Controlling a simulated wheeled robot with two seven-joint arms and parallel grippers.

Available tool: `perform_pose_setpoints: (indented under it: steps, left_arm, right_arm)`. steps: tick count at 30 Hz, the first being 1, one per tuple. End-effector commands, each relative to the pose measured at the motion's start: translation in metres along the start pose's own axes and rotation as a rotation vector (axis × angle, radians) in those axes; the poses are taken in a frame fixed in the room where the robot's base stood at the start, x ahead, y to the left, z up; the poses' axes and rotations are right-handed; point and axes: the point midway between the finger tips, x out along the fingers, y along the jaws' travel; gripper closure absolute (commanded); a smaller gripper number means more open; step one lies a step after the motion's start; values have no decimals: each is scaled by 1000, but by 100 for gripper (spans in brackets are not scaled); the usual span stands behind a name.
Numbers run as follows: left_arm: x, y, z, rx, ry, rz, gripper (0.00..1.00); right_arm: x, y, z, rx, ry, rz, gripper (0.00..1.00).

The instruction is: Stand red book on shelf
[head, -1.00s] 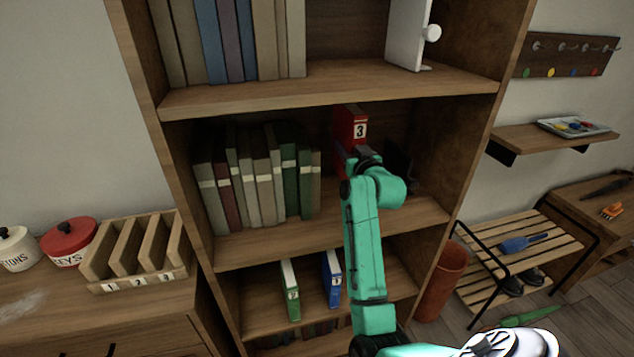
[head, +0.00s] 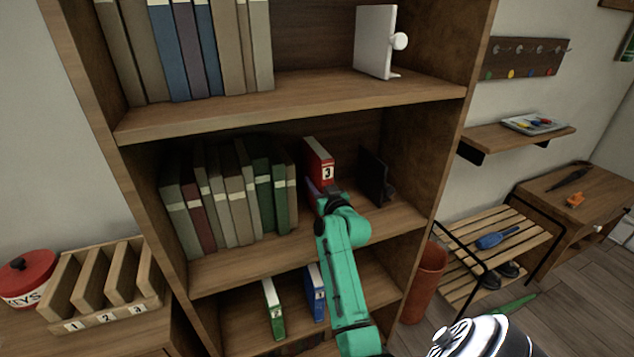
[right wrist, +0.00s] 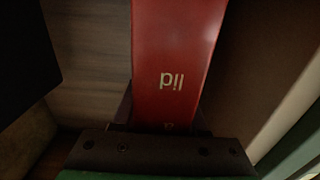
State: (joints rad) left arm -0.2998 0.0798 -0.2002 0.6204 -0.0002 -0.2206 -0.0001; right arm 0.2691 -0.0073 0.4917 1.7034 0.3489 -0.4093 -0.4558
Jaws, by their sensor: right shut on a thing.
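The red book (head: 320,158), with a white label "3" on its spine, is upright on the middle shelf (head: 230,262), between a row of books (head: 225,200) and a black bookend (head: 374,176). My right gripper (head: 326,196) is shut on the lower part of its spine, and the arm hides the book's foot, so I cannot tell whether it touches the shelf. In the right wrist view the red book (right wrist: 180,65) fills the middle between the jaws (right wrist: 165,130), with a dark shape at left and pale and green books at right. My left gripper is not in view.
A shelf board (head: 300,103) passes above. A green book (head: 273,308) and a blue book (head: 316,292) stand on the shelf below. Free shelf room lies around the bookend. A red bin (head: 425,280) stands right of the bookcase.

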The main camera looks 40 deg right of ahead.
Motion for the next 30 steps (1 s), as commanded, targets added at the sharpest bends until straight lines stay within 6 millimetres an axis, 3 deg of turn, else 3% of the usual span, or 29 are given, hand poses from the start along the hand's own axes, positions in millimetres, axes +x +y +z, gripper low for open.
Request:
perform_pose_setpoints:
  steps: [1, 3, 16, 20, 30]
  left_arm:
    - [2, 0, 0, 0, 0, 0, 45]
    - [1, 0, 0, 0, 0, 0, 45]
    - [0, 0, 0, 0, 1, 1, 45]
    - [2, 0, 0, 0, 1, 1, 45]
    - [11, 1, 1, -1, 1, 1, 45]
  right_arm:
    - [0, 0, 2, -1, -1, 0, 54]
    - [0, 0, 1, -1, -1, 0, 28]
    - [-5, 0, 0, 0, -1, -1, 28]
    - [-24, 0, 0, 0, 0, -1, 28]
    - [-98, 0, 1, 0, -3, -1, 28]
